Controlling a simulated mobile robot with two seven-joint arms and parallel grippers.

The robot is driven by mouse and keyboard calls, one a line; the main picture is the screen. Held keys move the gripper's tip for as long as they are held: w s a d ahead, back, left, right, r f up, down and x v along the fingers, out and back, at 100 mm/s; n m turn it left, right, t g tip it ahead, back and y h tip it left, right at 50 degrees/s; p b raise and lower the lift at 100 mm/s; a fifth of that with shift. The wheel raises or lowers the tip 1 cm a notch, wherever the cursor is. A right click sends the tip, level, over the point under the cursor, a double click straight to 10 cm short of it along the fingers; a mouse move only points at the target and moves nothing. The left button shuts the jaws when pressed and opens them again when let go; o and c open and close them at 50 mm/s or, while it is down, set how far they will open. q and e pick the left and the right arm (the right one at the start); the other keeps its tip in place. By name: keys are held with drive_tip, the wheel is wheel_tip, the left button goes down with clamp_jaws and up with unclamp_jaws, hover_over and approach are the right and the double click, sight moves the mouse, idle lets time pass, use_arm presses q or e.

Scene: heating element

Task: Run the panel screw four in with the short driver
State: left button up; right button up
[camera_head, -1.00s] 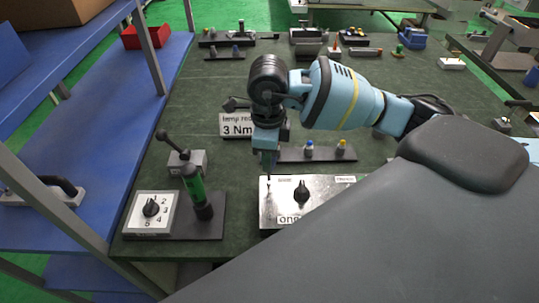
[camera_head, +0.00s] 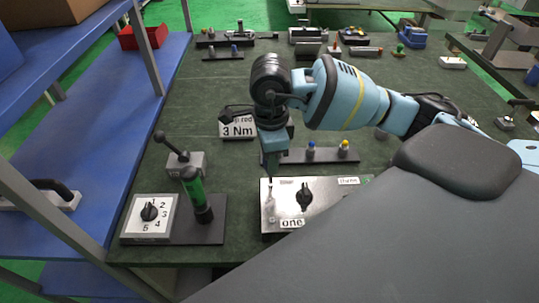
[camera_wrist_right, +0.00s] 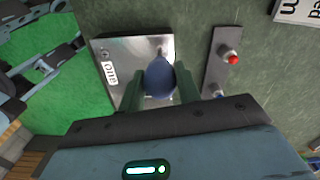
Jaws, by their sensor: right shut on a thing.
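The silver panel (camera_head: 335,200) with a black knob (camera_head: 304,196) and a label "one" lies at the near edge of the green table. My right gripper (camera_head: 270,172) points down over the panel's left part. It is shut on the short driver, whose blue handle (camera_wrist_right: 160,78) sits between the two fingers in the right wrist view. The driver's thin shaft (camera_head: 270,190) comes down at the panel's left side. I cannot tell whether its tip touches a screw. The panel (camera_wrist_right: 125,50) also shows beyond the handle. My left gripper is not in view.
A dial box (camera_head: 150,218) and a green-handled tool (camera_head: 193,187) stand left of the panel. A rack with blue and yellow pieces (camera_head: 320,156) and a "3 Nm" sign (camera_head: 238,129) lie behind. Several tools stand at the table's far side. A blue shelf (camera_head: 85,130) flanks the left.

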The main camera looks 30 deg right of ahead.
drive_tip(key=shift+f+n+b, duration=0.1)
drive_tip(key=shift+n+b, duration=0.4)
drive_tip(key=shift+n, duration=0.9)
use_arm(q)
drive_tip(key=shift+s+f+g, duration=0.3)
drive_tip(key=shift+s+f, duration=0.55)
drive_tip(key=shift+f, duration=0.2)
use_arm(e)
drive_tip(key=shift+n, duration=0.5)
drive_tip(key=shift+n+b, duration=0.6)
drive_tip(key=shift+n, duration=0.5)
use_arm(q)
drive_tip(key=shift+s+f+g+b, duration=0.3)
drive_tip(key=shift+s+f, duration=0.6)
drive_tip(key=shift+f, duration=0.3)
use_arm(e)
drive_tip(key=shift+n, duration=0.9)
